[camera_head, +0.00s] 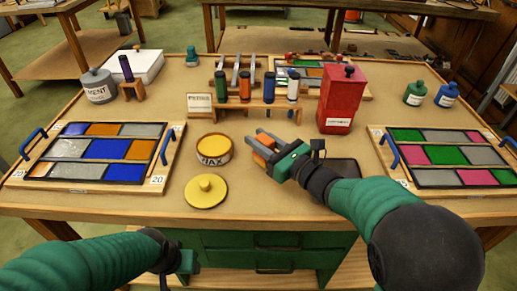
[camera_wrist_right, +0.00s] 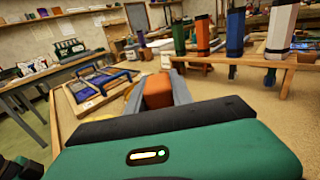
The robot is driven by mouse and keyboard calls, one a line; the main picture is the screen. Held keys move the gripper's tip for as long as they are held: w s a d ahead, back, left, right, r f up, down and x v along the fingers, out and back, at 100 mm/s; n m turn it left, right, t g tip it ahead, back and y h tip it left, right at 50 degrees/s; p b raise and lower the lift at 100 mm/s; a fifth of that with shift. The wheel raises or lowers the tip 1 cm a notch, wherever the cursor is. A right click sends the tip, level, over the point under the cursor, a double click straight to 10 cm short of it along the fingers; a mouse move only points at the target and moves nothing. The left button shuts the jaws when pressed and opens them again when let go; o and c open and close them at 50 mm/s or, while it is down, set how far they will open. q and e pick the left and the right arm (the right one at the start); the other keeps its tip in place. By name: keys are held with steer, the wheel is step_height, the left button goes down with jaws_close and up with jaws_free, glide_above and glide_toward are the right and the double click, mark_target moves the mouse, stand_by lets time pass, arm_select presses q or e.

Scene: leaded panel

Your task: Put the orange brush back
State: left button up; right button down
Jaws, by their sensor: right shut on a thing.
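My right gripper (camera_head: 262,139) is shut on an orange, block-like thing (camera_head: 265,141), which I take for the orange brush; no bristles show. The right wrist view shows its blocky orange end (camera_wrist_right: 157,91) between the grey fingers. It is over the table, right of the wax tin. Behind it stands a wooden rack (camera_head: 262,106) with upright green, orange (camera_head: 245,86), blue and white handles. In the wrist view the rack (camera_wrist_right: 262,58) is at upper right. My left gripper (camera_head: 184,262) is low at the table's front edge; its jaws are unclear.
The open wax tin (camera_head: 213,150) and its yellow lid (camera_head: 206,191) lie left of my right gripper. A red box (camera_head: 341,98) stands right of the rack. Glass panels in trays (camera_head: 170,160) (camera_head: 378,150) flank the middle. A purple handle (camera_head: 126,68) stands in a small wooden stand.

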steer(key=f, duration=0.1)
steer(key=d+f, duration=0.1)
steer(key=d+f+b, duration=0.1)
steer(key=shift+w+d+f, duration=0.2)
steer(key=shift+w+f, duration=0.05)
steer(key=shift+f, duration=0.15)
steer(key=shift+d+r, duration=0.1)
steer(key=shift+d, duration=0.1)
steer(key=shift+a, duration=0.4)
steer(key=c, duration=1.6)
jaws_free()
steer(key=shift+a, duration=0.35)
steer(key=shift+o, duration=1.3)
steer(key=shift+a, duration=0.15)
steer(key=shift+o, duration=1.1)
steer(key=shift+d, duration=0.55)
steer(key=shift+r, duration=0.15)
steer(key=v, duration=1.2)
arm_select(q)
steer(key=shift+d+f, duration=0.1)
steer(key=shift+d, duration=0.65)
arm_select(e)
steer(key=shift+a, duration=0.2)
